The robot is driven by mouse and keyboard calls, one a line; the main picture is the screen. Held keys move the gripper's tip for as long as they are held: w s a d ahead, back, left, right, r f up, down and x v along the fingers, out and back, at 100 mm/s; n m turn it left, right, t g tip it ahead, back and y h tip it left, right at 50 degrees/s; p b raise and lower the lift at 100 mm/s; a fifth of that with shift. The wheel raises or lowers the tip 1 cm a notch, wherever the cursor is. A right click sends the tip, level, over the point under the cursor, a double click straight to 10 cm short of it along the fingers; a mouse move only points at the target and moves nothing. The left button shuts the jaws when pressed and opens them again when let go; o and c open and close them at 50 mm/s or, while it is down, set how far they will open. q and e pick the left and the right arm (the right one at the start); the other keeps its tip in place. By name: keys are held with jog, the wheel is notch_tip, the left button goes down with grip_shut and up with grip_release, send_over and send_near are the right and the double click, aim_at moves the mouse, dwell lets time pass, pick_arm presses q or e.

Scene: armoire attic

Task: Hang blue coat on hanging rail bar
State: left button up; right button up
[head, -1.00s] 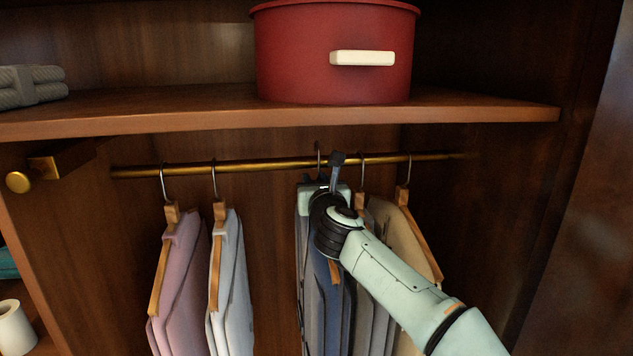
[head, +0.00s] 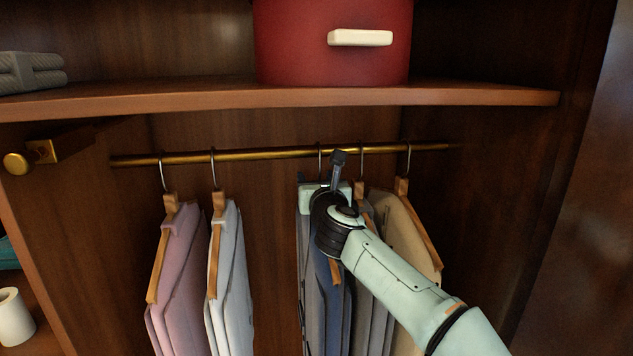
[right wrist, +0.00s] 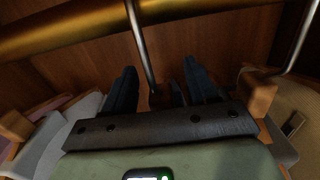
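The hanging rail bar (head: 270,155) is a brass rod below the shelf. It crosses the top left of the right wrist view (right wrist: 60,32). The blue coat (head: 335,310) hangs upright below the rail, partly hidden behind my right arm. Its hanger hook (right wrist: 142,48) rises between my fingers to the rail and appears to sit over it. My right gripper (head: 338,162) is just below the rail. My left gripper is not in view.
A pink garment (head: 178,285) and a pale one (head: 232,280) hang at left. Grey garments and a beige one (head: 405,235) crowd the blue coat. A red pot (head: 300,45) stands on the shelf (head: 180,98) above. The middle rail stretch is free.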

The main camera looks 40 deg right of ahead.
jog(key=shift+w+f, duration=0.1)
jog(key=shift+f, duration=0.1)
jog(key=shift+s+a, duration=0.15)
jog(key=shift+s, duration=0.15)
jog(key=b+v, duration=0.3)
jog(key=v, duration=0.8)
jog(key=shift+s+r, duration=0.15)
jog(key=shift+s, duration=0.1)
jog(key=shift+v, duration=0.75)
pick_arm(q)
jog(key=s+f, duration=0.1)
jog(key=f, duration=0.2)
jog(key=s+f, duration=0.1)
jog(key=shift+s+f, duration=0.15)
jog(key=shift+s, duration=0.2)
pick_arm(e)
jog(key=shift+w, duration=0.1)
